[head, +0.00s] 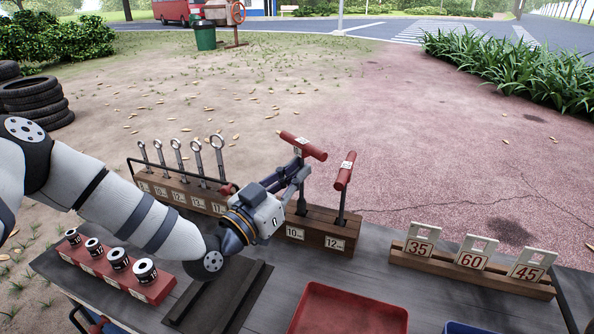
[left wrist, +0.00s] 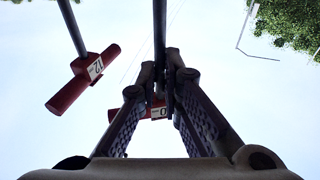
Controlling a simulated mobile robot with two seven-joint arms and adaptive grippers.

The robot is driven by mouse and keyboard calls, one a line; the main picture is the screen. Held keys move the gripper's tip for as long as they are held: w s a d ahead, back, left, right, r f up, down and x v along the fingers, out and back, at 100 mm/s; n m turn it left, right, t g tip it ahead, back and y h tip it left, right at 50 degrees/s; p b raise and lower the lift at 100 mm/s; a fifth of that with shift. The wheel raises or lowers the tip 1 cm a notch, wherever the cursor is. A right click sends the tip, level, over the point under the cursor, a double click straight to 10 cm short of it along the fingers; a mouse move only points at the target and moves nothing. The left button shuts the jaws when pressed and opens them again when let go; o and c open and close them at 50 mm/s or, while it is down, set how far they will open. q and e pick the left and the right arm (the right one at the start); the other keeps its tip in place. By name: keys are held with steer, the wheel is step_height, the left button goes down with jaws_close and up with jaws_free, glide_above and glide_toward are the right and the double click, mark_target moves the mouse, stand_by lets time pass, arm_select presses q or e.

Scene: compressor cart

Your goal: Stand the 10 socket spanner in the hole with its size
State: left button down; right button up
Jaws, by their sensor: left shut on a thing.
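The 10 socket spanner (head: 303,146) has a red T-handle and a dark shaft. My left gripper (head: 298,171) is shut on its shaft just below the handle. The shaft looks about upright, and its lower end meets the wooden block (head: 318,236) behind the label 10; I cannot tell how deep it sits. The 12 spanner (head: 344,172) stands in the same block to the right. In the left wrist view, the fingers (left wrist: 167,75) close on the shaft, partly covering the labelled red handle (left wrist: 157,112); the 12 spanner's handle (left wrist: 85,78) is apart at left. My right gripper is out of view.
A red piece (head: 228,188) shows behind my left gripper, mostly hidden. A rack of ring spanners (head: 178,192) stands at left, a red socket tray (head: 118,278) in front. A red bin (head: 345,312) and numbered plates in a wooden rack (head: 470,272) are at right.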

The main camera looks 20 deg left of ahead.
arm_select(q)
steer(key=shift+f+b, duration=0.65)
steer(key=shift+f, duration=0.95)
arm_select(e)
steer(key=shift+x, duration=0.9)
arm_select(q)
steer(key=c, duration=1.7)
jaws_free()
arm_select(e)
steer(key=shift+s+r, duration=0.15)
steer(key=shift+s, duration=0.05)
